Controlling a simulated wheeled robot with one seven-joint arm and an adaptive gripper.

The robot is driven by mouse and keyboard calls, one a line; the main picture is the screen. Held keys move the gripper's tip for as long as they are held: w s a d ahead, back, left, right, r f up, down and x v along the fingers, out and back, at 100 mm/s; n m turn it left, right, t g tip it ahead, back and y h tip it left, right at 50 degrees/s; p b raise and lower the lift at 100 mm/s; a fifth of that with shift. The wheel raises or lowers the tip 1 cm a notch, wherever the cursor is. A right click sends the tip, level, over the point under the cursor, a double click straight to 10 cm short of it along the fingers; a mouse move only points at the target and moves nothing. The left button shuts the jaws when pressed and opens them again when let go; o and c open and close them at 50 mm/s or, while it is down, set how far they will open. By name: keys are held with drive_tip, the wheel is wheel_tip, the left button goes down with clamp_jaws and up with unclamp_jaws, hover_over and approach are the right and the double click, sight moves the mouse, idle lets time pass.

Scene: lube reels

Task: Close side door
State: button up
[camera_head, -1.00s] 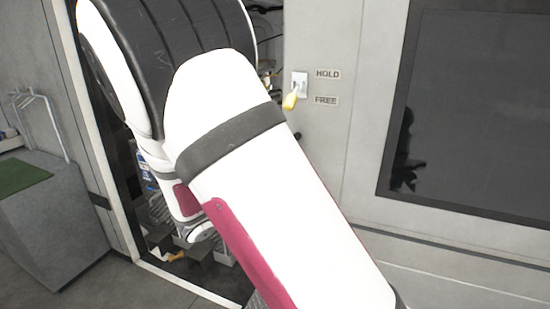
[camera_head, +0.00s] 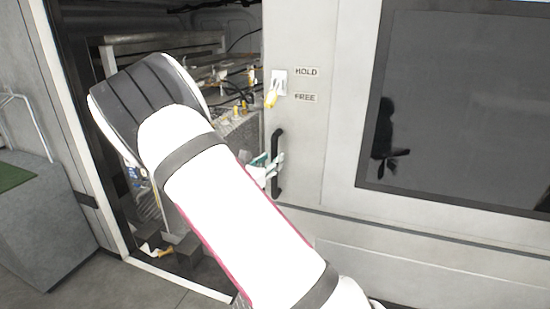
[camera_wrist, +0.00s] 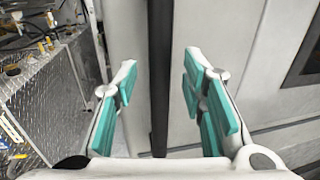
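The side door (camera_head: 312,150) is a light grey panel with a dark window, and the doorway left of it stands open. Its black vertical handle (camera_head: 279,160) is on the door's left edge. In the head view my gripper (camera_head: 270,172) is at the handle, partly hidden behind my arm. In the wrist view my gripper (camera_wrist: 160,95) is open, with its teal-padded fingers on either side of the black handle (camera_wrist: 160,60). A gap shows between each finger and the handle. A yellow-tipped switch (camera_head: 272,95) sits beside the HOLD and FREE labels.
The open compartment (camera_head: 215,65) holds pipes, hoses and fittings. Its diamond-plate surface (camera_wrist: 50,90) shows left of the fingers. A grey box (camera_head: 45,225) with a green top stands at far left. Bare floor (camera_head: 130,285) lies in front of the doorway.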

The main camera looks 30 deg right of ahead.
drive_tip(key=shift+x, duration=1.3)
drive_tip(key=shift+c, duration=0.6)
clamp_jaws()
